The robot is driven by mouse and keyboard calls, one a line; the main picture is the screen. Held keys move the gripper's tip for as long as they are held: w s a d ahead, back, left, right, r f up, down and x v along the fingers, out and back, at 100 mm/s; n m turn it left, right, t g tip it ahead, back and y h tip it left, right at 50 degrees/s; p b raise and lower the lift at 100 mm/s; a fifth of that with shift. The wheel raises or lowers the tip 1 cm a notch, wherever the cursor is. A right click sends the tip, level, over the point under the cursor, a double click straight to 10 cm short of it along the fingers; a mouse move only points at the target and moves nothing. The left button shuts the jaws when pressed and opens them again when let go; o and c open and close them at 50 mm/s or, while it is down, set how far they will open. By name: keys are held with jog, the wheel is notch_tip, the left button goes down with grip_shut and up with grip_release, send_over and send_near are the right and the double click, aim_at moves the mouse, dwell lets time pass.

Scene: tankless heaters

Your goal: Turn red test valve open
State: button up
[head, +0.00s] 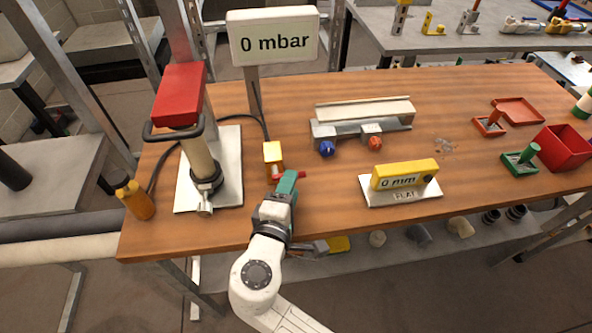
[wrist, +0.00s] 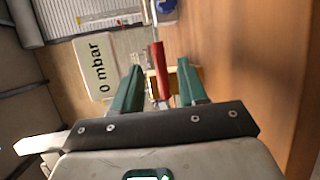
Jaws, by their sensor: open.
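In the wrist view the red handle (wrist: 160,72) is a long bar lying between the two green fingers of my gripper (wrist: 159,72). The fingers are open, with a gap visible on each side of the bar. In the head view my gripper (head: 286,184) is over the bench's front edge, and its green finger hides part of the handle. Whether either finger touches the handle I cannot tell.
A sign (head: 273,37) reading "0 mbar" stands behind the valve. A yellow gauge (head: 404,174) reading "0 mm" is right.

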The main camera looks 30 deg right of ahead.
jog(key=shift+x, duration=2.5)
jog(key=shift+c, duration=0.4)
grip_shut()
